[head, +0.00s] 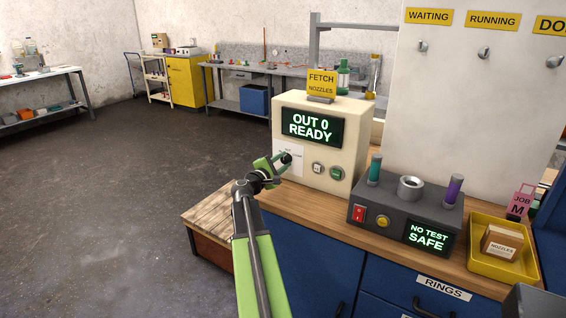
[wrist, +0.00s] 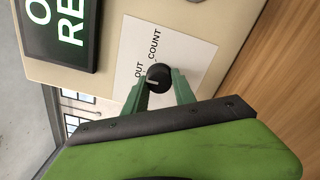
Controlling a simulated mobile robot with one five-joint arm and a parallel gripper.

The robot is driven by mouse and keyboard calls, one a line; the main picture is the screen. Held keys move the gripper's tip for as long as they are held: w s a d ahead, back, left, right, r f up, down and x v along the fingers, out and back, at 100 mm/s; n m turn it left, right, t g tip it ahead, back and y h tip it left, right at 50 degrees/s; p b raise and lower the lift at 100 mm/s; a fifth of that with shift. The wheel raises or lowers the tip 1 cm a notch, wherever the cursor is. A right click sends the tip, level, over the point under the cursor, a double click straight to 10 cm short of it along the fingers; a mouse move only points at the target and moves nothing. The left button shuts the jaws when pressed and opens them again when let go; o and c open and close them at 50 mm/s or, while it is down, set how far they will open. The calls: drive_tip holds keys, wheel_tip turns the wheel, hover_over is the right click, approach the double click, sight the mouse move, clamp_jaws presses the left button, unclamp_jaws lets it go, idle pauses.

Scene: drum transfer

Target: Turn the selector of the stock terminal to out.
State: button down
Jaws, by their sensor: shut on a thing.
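The stock terminal (head: 345,150) is a cream box on the bench. The selector (wrist: 158,76) is a small round black knob with a pale pointer mark, on a white plate (wrist: 185,55) lettered "OUT" and "COUNT". The mark points to the left in the wrist view, on the side of the word "OUT". My gripper (head: 282,162) is at the terminal's lower left front. Its two green fingers (wrist: 160,85) are shut on the selector, one on each side.
Right of the plate are a white button (head: 318,168) and a green button (head: 336,173). A grey test box (head: 405,215) and a yellow tray (head: 480,265) with a nozzles carton (head: 502,242) stand to the right. The floor (head: 110,190) on the left is clear.

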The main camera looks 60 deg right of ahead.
drive_tip(key=c, duration=1)
unclamp_jaws()
drive_tip(key=shift+a, duration=0.1)
drive_tip(key=a, duration=1.7)
drive_tip(key=shift+a, duration=0.2)
drive_tip(key=shift+w, duration=0.1)
